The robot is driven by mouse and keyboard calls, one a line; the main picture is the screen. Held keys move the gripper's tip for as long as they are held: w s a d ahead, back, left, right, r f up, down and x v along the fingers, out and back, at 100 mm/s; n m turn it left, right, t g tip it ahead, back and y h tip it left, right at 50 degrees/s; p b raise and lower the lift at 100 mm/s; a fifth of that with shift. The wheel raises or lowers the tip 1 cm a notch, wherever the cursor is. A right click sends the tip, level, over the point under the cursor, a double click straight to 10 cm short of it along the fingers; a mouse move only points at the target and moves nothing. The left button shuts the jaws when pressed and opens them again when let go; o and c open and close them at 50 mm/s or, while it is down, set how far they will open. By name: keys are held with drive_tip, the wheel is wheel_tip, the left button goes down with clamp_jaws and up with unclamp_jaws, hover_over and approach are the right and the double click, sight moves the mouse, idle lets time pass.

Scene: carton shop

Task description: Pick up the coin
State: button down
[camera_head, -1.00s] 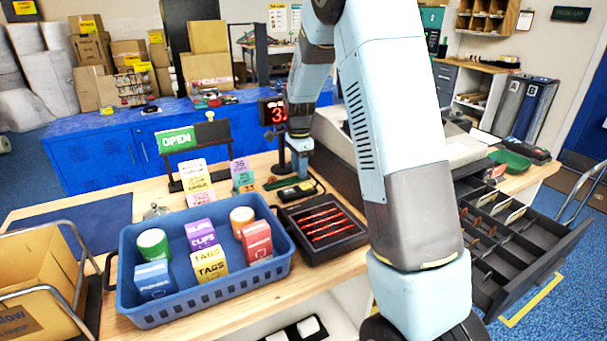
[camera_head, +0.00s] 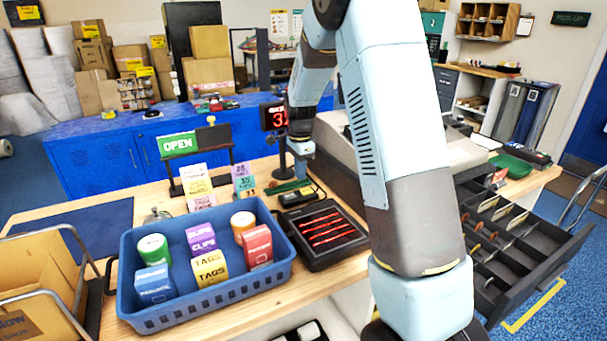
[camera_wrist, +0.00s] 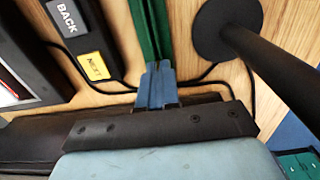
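No coin can be made out with certainty. Small brownish discs (camera_head: 478,246) that may be coins show in the open black cash drawer (camera_head: 545,262) at the right of the head view, too small to be sure. My gripper (camera_wrist: 158,68) points down over the counter, far from that drawer. Its blue fingers look closed together over or against a narrow green strip (camera_wrist: 147,25); I cannot tell whether they touch it, and no coin shows between them. In the head view the green strip (camera_head: 287,187) lies below my gripper.
A blue basket (camera_head: 205,298) of small boxes and a black tray (camera_head: 345,257) with red-lit slots stand on the counter. A BACK/NEXT button pad (camera_wrist: 92,45) and a dark post on a round base (camera_wrist: 215,32) flank my gripper. The cash register (camera_head: 335,150) stands behind my arm.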

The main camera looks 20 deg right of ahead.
wheel_tip(320, 180, up, 3)
drive_tip(key=shift+w+f, duration=0.15)
drive_tip(key=s+r, duration=1)
drive_tip(key=s, duration=0.4)
drive_tip(key=shift+s+a, duration=0.15)
